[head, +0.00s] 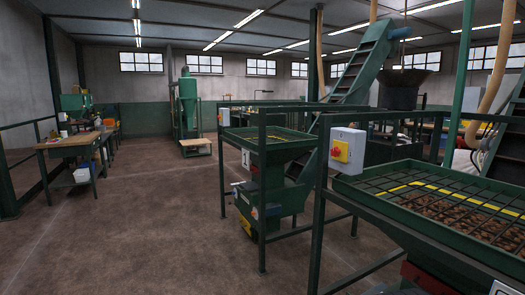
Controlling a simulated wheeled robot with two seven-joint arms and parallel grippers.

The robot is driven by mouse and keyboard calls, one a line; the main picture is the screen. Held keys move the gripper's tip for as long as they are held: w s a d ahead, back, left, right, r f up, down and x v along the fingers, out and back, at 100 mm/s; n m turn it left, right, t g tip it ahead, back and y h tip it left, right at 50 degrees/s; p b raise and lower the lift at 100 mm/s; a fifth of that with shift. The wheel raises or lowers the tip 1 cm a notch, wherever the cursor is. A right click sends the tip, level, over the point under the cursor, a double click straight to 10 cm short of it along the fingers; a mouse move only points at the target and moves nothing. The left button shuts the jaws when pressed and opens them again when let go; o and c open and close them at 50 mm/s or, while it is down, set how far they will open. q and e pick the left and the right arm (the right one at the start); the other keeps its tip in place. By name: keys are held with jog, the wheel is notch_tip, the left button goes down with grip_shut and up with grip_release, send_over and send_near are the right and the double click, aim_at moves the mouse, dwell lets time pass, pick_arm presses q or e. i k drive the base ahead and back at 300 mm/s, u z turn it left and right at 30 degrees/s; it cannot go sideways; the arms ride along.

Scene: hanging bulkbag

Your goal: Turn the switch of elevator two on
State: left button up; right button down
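A grey switch box (347,146) with a yellow plate and a red knob (341,152) is fixed to the green rail at the near hopper, right of centre. The knob's exact turn position is too small to tell. A second, smaller grey box (246,159) is on the frame of the hopper behind it, and another pale box (223,117) is farther back; their fronts are hard to make out. I cannot read any label that says which is elevator two. Neither of my grippers shows in the head view.
The near green hopper (362,191) with a mesh grid over brown material fills the right. A similar hopper (258,137) stands behind it, with an inclined elevator (362,62) beyond. Green rails (318,215) border the hoppers. A workbench (72,139) is at left; the brown floor (150,220) between is clear.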

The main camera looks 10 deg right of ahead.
aim_at(336, 152)
jog(key=u, duration=0.45)
jog(key=i, duration=1)
jog(key=z, duration=1.05)
